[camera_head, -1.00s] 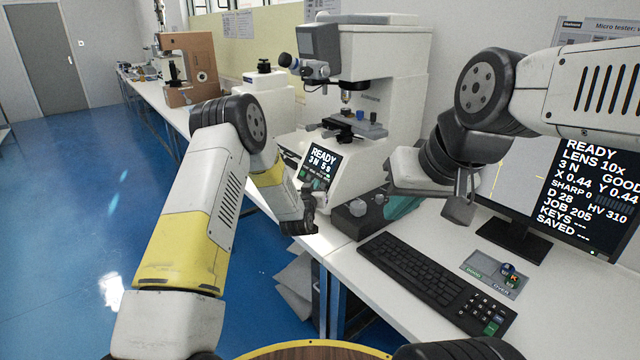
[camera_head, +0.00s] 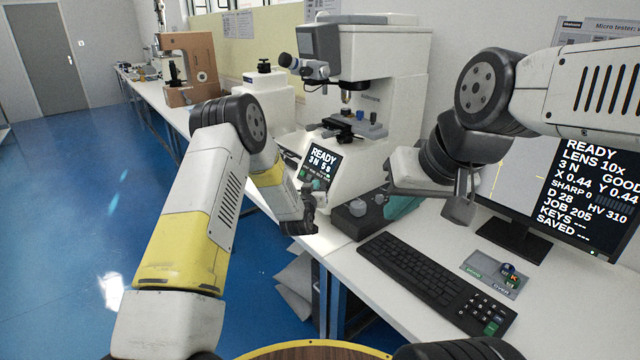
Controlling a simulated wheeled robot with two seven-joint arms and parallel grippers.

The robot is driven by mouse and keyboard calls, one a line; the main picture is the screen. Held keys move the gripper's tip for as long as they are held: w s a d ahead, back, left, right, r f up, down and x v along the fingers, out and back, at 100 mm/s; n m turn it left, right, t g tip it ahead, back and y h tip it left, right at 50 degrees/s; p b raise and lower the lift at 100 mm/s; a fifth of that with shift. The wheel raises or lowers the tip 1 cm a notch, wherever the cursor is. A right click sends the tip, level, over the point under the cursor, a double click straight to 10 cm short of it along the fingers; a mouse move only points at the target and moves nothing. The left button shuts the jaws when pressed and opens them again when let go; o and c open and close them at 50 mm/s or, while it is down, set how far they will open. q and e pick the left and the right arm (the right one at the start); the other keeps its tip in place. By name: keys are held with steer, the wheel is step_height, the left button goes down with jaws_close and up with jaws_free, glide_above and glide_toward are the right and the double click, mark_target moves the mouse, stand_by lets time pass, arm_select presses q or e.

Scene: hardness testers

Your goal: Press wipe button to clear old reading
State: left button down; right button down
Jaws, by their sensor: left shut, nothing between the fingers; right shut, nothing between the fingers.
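The micro hardness tester (camera_head: 385,60) stands on the white bench, with a tilted panel (camera_head: 321,166) at its base reading READY, 3 N 5 s above a row of small buttons. No wipe label is legible there. The black keyboard (camera_head: 420,275) lies in front of the monitor and has a green key (camera_head: 492,328) at its near right corner; its lettering is too small to read. My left gripper (camera_head: 300,226) is shut and empty at the bench edge, below the panel. My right gripper (camera_head: 458,208) is shut and empty above the bench, in front of the monitor, left of its text.
The monitor (camera_head: 590,200) shows READY, LENS 10x, HV 310 and JOB 205. A small grey tray (camera_head: 482,276) with green labels and small coloured pieces lies right of the keyboard. A dark control box with knobs (camera_head: 350,218) stands beside my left gripper. A brown tester (camera_head: 190,65) stands farther back.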

arm_select(q)
steer(key=shift+w+d+f, duration=0.1)
steer(key=shift+d, duration=0.05)
steer(key=shift+w+d+f, duration=0.1)
steer(key=shift+w+d, duration=0.05)
steer(key=shift+d, duration=0.05)
stand_by(0.3)
steer(key=shift+w+d+f, duration=0.15)
steer(key=shift+d, duration=0.05)
stand_by(0.7)
steer(key=shift+a, duration=0.1)
steer(key=shift+s+a+r, duration=0.35)
steer(key=shift+s+a, duration=0.05)
steer(key=shift+a, duration=0.05)
stand_by(0.4)
steer(key=shift+s+a+r, duration=0.65)
steer(key=shift+a, duration=0.2)
steer(key=shift+s+a+r, duration=0.6)
steer(key=shift+a+r, duration=0.05)
steer(key=shift+a, duration=0.2)
steer(key=shift+r, duration=0.1)
